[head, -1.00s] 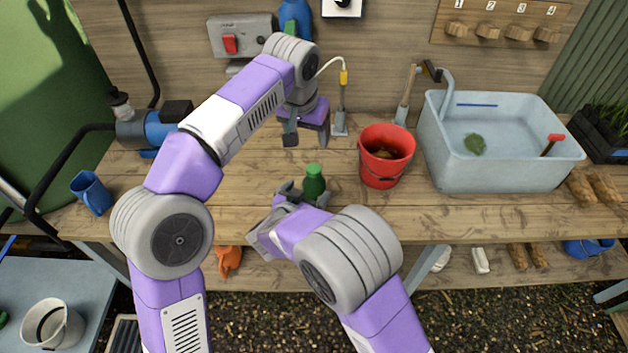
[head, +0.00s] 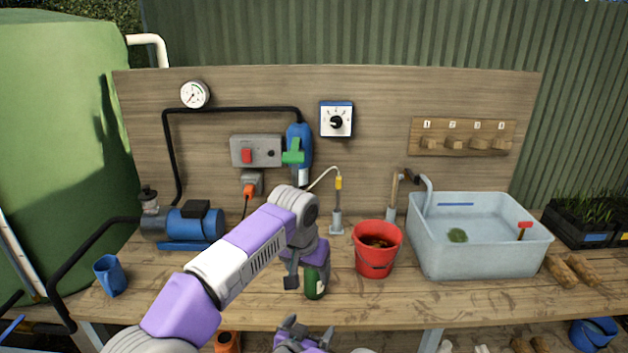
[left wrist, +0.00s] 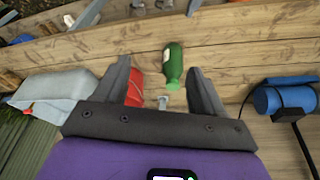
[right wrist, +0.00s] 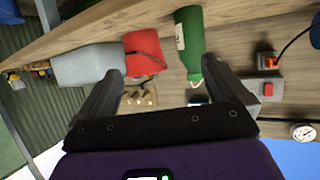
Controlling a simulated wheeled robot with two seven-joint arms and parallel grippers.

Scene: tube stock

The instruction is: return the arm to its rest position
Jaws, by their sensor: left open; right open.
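My left gripper (head: 306,272) is open and empty, in front of the bench in the head view. It overlaps the upper part of a green bottle (head: 316,284) standing on the bench, hiding its cap. The left wrist view shows the bottle (left wrist: 173,64) beyond the open fingers (left wrist: 163,85), apart from them. My right gripper (head: 303,338) is open and empty at the bottom edge of the head view, nearer than the bottle. In the right wrist view the bottle (right wrist: 190,42) lies beyond the open fingers (right wrist: 163,85), with nothing between them.
A red bucket (head: 376,262) and a water-filled grey tub (head: 470,262) stand right of the bottle. A blue pump (head: 190,226) and a blue mug (head: 110,276) are at left. A backboard (head: 400,95) closes off the rear.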

